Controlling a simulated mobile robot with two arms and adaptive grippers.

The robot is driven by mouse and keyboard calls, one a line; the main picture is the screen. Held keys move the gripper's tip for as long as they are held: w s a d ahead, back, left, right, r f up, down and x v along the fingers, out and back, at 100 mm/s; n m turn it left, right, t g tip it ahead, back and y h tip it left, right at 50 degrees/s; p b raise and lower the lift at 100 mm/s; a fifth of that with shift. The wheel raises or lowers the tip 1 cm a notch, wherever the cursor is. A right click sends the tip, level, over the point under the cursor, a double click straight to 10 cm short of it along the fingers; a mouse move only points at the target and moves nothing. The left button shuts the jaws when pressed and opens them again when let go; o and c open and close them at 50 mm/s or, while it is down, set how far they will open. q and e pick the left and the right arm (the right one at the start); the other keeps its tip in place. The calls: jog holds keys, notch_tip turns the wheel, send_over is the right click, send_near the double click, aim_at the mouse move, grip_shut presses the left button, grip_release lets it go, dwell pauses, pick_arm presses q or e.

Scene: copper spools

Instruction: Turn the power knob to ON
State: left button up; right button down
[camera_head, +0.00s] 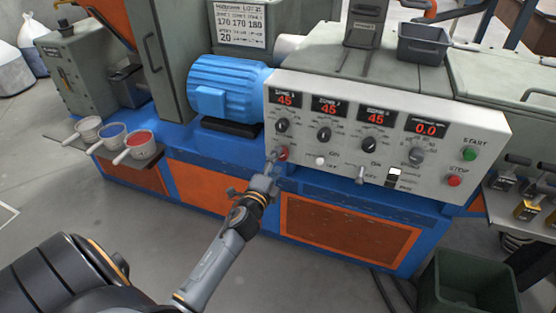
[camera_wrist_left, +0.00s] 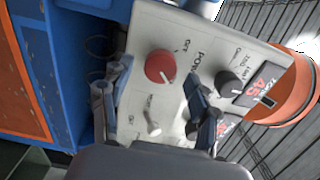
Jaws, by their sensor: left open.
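The red power knob (camera_head: 282,153) is at the lower left of the white control panel (camera_head: 340,150). In the left wrist view the knob (camera_wrist_left: 159,66) is round and red, beside the printed words POWER and OFF. I cannot clearly read which way it points. My left gripper (camera_head: 274,165) is in front of the knob. In the left wrist view the fingers of the left gripper (camera_wrist_left: 158,72) are open, one on each side of the knob's near edge; I cannot tell if they touch it. My right gripper is not in view.
A white toggle (camera_wrist_left: 152,122) and a black dial (camera_wrist_left: 228,83) sit close to the knob. Red displays, a green START button (camera_head: 469,154) and a red STOP button (camera_head: 454,181) are further right.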

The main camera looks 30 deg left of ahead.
pick_arm(q)
jog(key=v, duration=1)
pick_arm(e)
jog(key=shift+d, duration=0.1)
pick_arm(q)
jog(key=shift+s+d, duration=0.1)
